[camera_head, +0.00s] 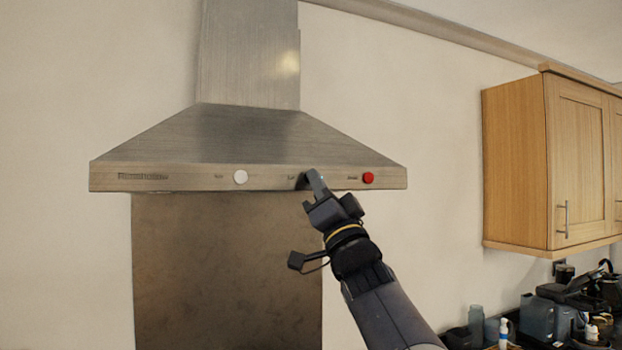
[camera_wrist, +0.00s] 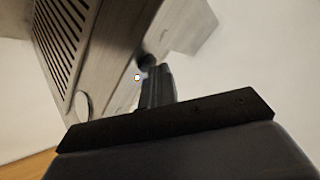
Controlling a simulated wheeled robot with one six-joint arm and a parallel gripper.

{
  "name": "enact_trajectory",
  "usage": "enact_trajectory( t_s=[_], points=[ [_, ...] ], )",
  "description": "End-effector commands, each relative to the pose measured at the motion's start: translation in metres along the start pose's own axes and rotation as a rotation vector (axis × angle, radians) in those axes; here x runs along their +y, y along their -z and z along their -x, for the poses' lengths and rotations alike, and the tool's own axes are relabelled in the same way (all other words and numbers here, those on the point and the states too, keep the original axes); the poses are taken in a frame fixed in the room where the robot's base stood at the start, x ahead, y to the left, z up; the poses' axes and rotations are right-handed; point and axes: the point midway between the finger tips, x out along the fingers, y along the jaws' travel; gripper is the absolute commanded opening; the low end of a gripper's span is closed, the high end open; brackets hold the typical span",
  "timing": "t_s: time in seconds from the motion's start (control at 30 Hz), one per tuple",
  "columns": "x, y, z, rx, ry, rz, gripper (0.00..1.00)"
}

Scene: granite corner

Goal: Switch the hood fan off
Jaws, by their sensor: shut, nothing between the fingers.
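The steel range hood (camera_head: 250,140) hangs on the wall, with a row of controls along its front strip. A white button (camera_head: 240,177) is left of centre and a red button (camera_head: 368,178) is at the right. A dark button (camera_head: 302,181) lies between them, partly hidden by my gripper (camera_head: 315,176). The small labels are too blurred to read. My gripper is shut and empty, its tips at the dark button, which also shows in the wrist view (camera_wrist: 146,61). I cannot tell whether they touch. A small lit spot (camera_wrist: 137,77) shows beside the fingers.
A brown splashback panel (camera_head: 225,270) is below the hood. A wooden wall cabinet (camera_head: 515,165) hangs at the right. Bottles and dark items (camera_head: 540,315) crowd the counter at lower right. The wall between hood and cabinet is bare.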

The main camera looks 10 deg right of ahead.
Motion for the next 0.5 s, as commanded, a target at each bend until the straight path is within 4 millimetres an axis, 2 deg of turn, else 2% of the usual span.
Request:
enact_trajectory(
  t_s=[0.5],
  points=[
    [-0.0011, 0.001, 0.0023, 0.0, 0.0, 0.001, 0.0]
  ],
)
